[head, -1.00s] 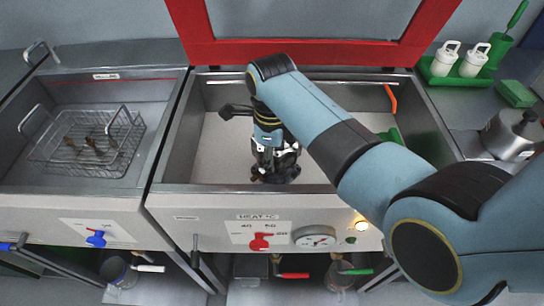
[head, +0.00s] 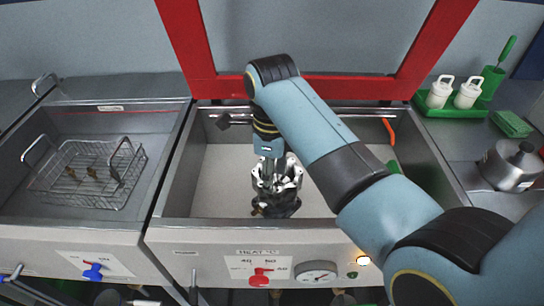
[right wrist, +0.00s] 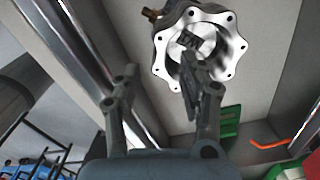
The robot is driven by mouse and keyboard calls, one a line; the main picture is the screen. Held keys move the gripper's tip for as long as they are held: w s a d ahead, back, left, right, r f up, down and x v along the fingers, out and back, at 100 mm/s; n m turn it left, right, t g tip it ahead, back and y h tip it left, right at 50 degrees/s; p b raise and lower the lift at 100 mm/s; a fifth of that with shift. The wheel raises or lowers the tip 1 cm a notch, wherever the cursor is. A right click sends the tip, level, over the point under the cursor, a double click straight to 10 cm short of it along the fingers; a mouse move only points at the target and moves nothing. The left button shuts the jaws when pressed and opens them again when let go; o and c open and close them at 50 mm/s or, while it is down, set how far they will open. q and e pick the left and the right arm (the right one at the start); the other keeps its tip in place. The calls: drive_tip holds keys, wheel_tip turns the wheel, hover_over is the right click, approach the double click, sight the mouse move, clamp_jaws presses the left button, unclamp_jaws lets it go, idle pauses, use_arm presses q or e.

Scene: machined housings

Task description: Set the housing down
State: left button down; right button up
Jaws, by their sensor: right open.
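The housing (head: 287,207) is a dark body with a bright, scalloped metal flange. It stands in the middle basin, near its front wall. In the right wrist view its round flange (right wrist: 165,58) shows with bolt holes around a dark bore. My right gripper (head: 271,172) is directly above the housing, pointing down. Its two fingers (right wrist: 157,82) are spread with nothing gripped between them. One finger overlaps the flange in the right wrist view; I cannot tell whether it touches. My left gripper is not in view.
The basin (head: 215,180) has free floor left of the housing. A wire basket (head: 120,200) with small parts sits in the left basin. A red frame (head: 320,88) stands behind. An orange hook (head: 389,130) hangs at the basin's right wall.

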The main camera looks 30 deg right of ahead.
drive_tip(key=shift+r, duration=2.75)
